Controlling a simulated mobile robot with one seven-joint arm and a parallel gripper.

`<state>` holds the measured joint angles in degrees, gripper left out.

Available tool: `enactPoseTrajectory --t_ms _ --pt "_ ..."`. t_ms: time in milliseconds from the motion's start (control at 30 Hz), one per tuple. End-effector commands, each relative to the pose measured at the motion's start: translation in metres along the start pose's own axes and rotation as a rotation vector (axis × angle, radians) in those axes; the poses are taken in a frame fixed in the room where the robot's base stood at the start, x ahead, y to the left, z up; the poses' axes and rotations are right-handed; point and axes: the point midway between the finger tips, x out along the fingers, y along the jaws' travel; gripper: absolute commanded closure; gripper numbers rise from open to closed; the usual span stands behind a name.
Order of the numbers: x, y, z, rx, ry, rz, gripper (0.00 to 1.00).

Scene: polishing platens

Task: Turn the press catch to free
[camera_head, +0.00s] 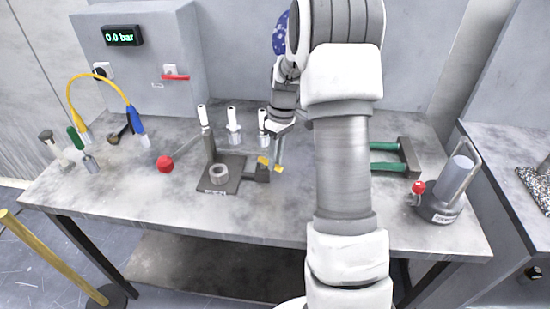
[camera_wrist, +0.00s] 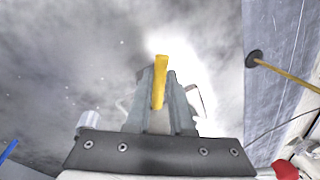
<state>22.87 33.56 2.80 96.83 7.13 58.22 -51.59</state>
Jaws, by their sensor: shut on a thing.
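The press (camera_head: 232,186) stands left of the middle of the bench in the head view, with a dark base, an upright column, a grey ring and a lever ending in a red ball (camera_head: 165,163). Its catch seems to be the yellow part (camera_head: 279,169) at the right end of a dark block. My gripper (camera_head: 279,154) reaches down to it from above. In the wrist view, my gripper (camera_wrist: 160,92) is shut on the yellow catch bar (camera_wrist: 160,70), which sticks out past the fingertips. The block's far side is hidden.
Several white-topped handles (camera_head: 233,120) stand behind the press. A green-handled dark frame (camera_head: 410,160) and a grey canister with a red knob (camera_head: 440,205) are at right. A yellow-blue hose (camera_head: 100,78) arches at left. The front edge is mostly clear.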

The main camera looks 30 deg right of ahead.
Motion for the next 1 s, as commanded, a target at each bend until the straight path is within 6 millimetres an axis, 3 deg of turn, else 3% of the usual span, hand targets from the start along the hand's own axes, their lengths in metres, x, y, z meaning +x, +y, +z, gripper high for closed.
enactPoseTrajectory --t_ms 133,167,300,667,833,1000 --pt "-0.002 0.001 -0.001 -0.001 0.002 0.004 1.0" --pt "-0.002 0.001 -0.001 -0.001 0.002 0.004 0.74" --pt "-0.001 0.001 -0.001 0.0 0.002 0.003 0.49" --pt "-0.004 0.001 0.0 0.0 0.002 0.002 0.49" --pt "-0.027 0.001 -0.001 0.001 0.004 0.005 0.49" --pt "-0.068 0.001 -0.001 0.001 0.006 0.006 0.49"
